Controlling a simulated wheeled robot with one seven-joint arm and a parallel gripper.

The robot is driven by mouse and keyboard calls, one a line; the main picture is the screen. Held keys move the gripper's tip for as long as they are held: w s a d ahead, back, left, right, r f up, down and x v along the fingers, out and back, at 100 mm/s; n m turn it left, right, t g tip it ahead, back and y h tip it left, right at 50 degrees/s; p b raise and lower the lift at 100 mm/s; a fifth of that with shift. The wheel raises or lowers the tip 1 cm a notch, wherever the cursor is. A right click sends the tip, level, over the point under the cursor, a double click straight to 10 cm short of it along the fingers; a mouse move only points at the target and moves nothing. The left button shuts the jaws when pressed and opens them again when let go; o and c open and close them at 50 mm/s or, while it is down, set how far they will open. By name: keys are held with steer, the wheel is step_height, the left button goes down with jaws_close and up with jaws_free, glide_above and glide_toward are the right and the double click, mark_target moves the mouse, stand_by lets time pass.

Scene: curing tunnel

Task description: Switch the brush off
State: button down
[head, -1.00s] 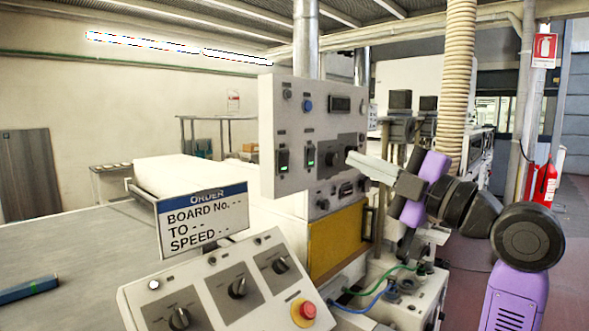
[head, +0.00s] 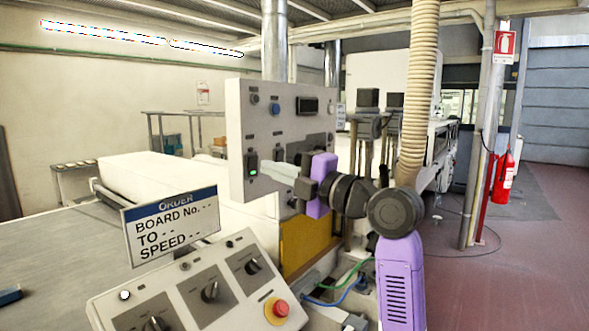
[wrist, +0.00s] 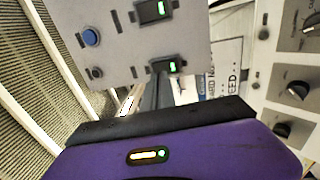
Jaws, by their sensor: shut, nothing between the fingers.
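The upright pale control panel (head: 240,130) carries two rocker switches with green lights. In the head view, the left switch (head: 250,163) is visible; the other is hidden behind my gripper. Both show lit in the wrist view, one at the top edge (wrist: 152,10) and one lower (wrist: 168,67). The labels are too small to read, so I cannot tell which is the brush's. My gripper (head: 266,168) is shut and empty, its tips in front of the panel just right of the left switch in the picture. I cannot tell whether it touches the panel.
A sloped console (head: 190,290) with knobs and a red stop button (head: 277,309) stands in front. An order sign (head: 172,224) rises behind it. The panel also has a blue button (head: 274,109). A ribbed hose (head: 418,100) hangs right. Floor at right is open.

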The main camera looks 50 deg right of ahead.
mark_target(253, 167)
steer(key=shift+w+r+p, duration=0.2)
steer(key=shift+w+p, duration=0.1)
steer(key=shift+w, duration=1.1)
